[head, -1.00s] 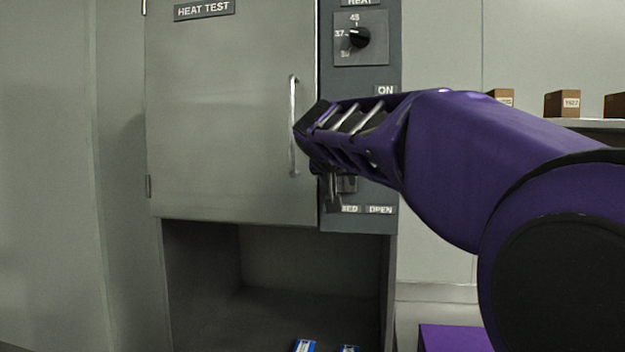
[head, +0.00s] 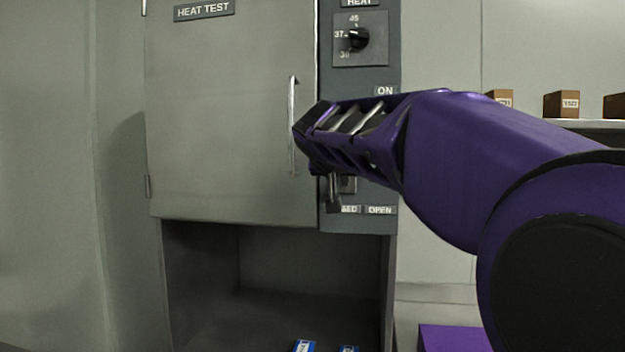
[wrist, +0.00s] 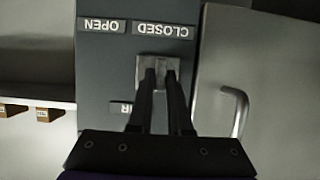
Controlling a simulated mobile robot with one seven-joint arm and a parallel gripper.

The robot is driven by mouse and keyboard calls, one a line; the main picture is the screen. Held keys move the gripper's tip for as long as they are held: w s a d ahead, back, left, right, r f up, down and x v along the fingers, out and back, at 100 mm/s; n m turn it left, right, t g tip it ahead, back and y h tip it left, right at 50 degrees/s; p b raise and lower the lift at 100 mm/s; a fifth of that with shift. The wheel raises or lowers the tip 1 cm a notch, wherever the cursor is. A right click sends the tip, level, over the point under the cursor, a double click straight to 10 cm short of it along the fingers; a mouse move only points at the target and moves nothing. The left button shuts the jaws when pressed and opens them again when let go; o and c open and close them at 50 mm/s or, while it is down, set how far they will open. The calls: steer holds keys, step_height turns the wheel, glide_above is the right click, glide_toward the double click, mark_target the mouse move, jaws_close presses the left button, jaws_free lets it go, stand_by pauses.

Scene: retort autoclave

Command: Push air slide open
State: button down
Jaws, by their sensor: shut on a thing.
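The air slide (wrist: 158,62) is a small metal piece on the dark control panel (head: 390,150). In the wrist view, which is upside down, it lies by the CLOSED label (wrist: 163,30), with the OPEN label (wrist: 102,25) to the left. My gripper (wrist: 160,76) is at the slide, its two dark fingers close together and shut on it. The part between the fingertips is hidden. In the head view my gripper (head: 333,206) is in front of the panel and partly covers the slide (head: 348,184) and the CLOSED label.
The HEAT TEST cabinet door (head: 220,120) is shut, with its vertical handle (head: 292,125) close to my wrist. A heat dial (head: 357,39) sits above on the panel. An open bay below holds blue-and-white items (head: 305,346). Brown boxes (head: 562,104) stand on a shelf at right.

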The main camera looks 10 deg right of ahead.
steer(key=shift+d, duration=0.1)
stand_by(0.7)
steer(key=d, duration=0.2)
steer(key=s+d, duration=0.1)
steer(key=d, duration=0.1)
steer(key=s+d, duration=0.1)
steer(key=d, duration=0.1)
steer(key=shift+d, duration=0.2)
steer(key=c, duration=0.8)
jaws_free()
steer(key=shift+d, duration=0.15)
steer(key=shift+c, duration=0.2)
steer(key=shift+r, duration=0.2)
step_height(320, 180, up, 10)
steer(key=p, duration=0.2)
steer(key=shift+f, duration=0.2)
